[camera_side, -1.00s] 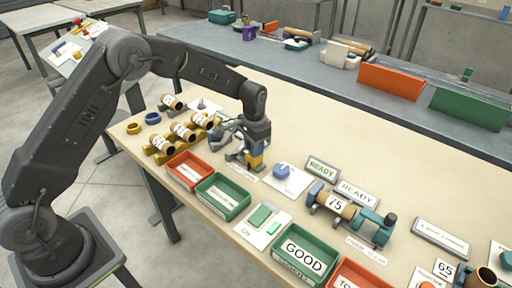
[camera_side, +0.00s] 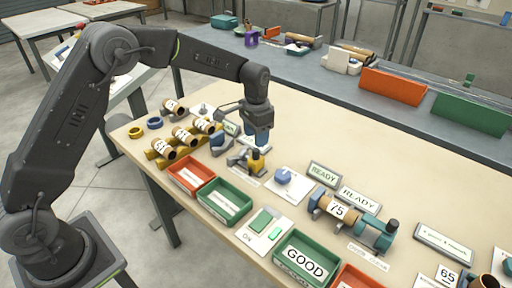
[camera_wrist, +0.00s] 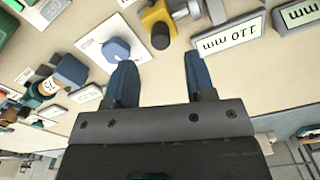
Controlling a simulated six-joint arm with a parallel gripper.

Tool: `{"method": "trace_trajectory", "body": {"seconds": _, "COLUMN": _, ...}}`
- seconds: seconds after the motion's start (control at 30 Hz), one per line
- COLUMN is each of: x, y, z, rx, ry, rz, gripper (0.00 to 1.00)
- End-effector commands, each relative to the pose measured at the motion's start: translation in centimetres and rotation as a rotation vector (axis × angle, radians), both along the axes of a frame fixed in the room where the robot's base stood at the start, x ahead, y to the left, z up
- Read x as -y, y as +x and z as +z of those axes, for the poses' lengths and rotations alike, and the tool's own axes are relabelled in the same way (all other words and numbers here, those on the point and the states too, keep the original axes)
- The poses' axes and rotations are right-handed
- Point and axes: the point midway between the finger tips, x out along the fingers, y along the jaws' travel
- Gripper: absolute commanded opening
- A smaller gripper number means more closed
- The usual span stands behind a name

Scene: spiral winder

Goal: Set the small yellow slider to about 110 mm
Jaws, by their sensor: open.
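The small yellow slider (camera_side: 256,160) sits on its short rail device on the bench, just below my gripper in the side view. It also shows in the wrist view (camera_wrist: 158,20), with a dark knob, on a silvery bar. My gripper (camera_wrist: 155,80) is open and empty, with its two blue fingers apart and the slider lying beyond their tips. In the side view my gripper (camera_side: 249,135) hovers above and behind the slider, apart from it. A display (camera_wrist: 228,37) reading 110 mm stands beside the rail in the wrist view, upside down.
A blue knob on a white plate (camera_side: 285,184) is right of the slider. A red tray (camera_side: 190,175) and a green tray (camera_side: 224,202) lie in front. A second mm display (camera_wrist: 300,14) is partly cut off.

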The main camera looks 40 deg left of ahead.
Motion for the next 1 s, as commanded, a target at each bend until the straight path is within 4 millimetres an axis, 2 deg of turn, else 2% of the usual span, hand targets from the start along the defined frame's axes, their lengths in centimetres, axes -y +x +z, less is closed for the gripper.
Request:
{"method": "trace_trajectory", "body": {"seconds": 0.03, "x": 0.0, "y": 0.1, "z": 1.4, "rx": 0.006, "ry": 0.0, "rz": 0.0, "gripper": 0.5}}
{"method": "trace_trajectory", "body": {"seconds": 0.1, "x": 0.0, "y": 0.1, "z": 2.9, "rx": 0.005, "ry": -0.001, "rz": 0.0, "gripper": 0.5}}
{"method": "trace_trajectory", "body": {"seconds": 0.3, "x": 0.0, "y": 0.1, "z": 6.1, "rx": 0.003, "ry": 0.0, "rz": 0.0, "gripper": 0.5}}
{"method": "trace_trajectory", "body": {"seconds": 0.5, "x": 0.0, "y": 0.0, "z": 7.4, "rx": 0.001, "ry": 0.0, "rz": 0.0, "gripper": 0.5}}
{"method": "trace_trajectory", "body": {"seconds": 0.87, "x": 0.0, "y": -0.2, "z": 7.7, "rx": 0.004, "ry": 0.0, "rz": 0.002, "gripper": 0.5}}
{"method": "trace_trajectory", "body": {"seconds": 1.0, "x": -0.1, "y": -1.8, "z": 10.0, "rx": 0.039, "ry": -0.001, "rz": 0.022, "gripper": 0.5}}
